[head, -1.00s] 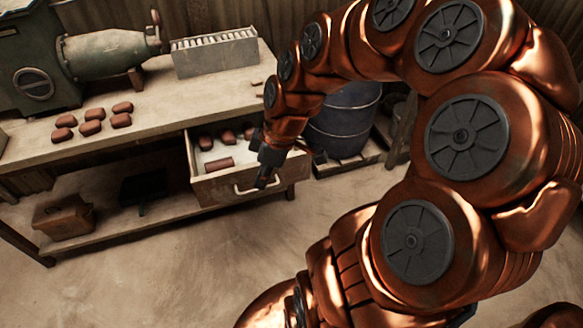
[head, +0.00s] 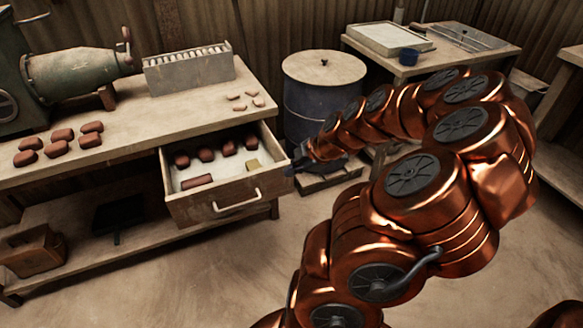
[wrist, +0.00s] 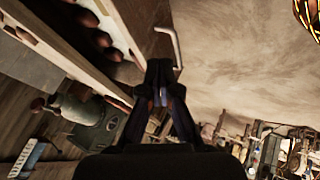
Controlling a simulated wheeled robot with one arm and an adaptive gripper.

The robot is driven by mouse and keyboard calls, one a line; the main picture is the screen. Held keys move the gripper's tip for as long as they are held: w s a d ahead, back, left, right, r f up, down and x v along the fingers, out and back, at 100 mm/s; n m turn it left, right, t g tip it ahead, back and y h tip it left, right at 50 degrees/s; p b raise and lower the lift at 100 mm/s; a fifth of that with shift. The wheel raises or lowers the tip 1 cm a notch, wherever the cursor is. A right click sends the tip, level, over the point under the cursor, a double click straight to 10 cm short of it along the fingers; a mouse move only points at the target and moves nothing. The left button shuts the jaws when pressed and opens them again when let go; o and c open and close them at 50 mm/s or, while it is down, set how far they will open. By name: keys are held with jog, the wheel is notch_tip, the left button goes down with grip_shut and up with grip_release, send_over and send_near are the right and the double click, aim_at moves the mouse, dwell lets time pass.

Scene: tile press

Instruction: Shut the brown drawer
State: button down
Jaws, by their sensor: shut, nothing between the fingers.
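The brown drawer (head: 190,211) stands pulled out under the front of the workbench, with a pale handle (head: 236,201) on its front. Inside it lie several red-brown blocks, a longer brown block and a yellowish block. My gripper (head: 291,171) is shut and empty, at the right of the drawer near its right front corner. I cannot tell whether it touches the drawer. In the wrist view my closed fingers (wrist: 158,72) point toward the handle (wrist: 174,42), and the open drawer (wrist: 142,30) is at upper left.
The workbench (head: 140,121) carries a green press (head: 85,72), a slotted grey rack (head: 190,73) and several brown pieces. A blue drum (head: 318,110) stands behind my gripper. A second table (head: 440,60) is at the back right. The floor before the drawer is clear.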

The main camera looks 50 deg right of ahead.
aim_at(265, 177)
jog(key=x, duration=0.2)
jog(key=w+x, duration=0.1)
jog(key=x, duration=0.2)
jog(key=d+r+p+x, duration=0.1)
jog(key=x, duration=0.2)
jog(key=shift+w+f, duration=0.2)
jog(key=shift+w, duration=0.2)
jog(key=shift+w+d, duration=0.25)
jog(key=shift+w, duration=0.5)
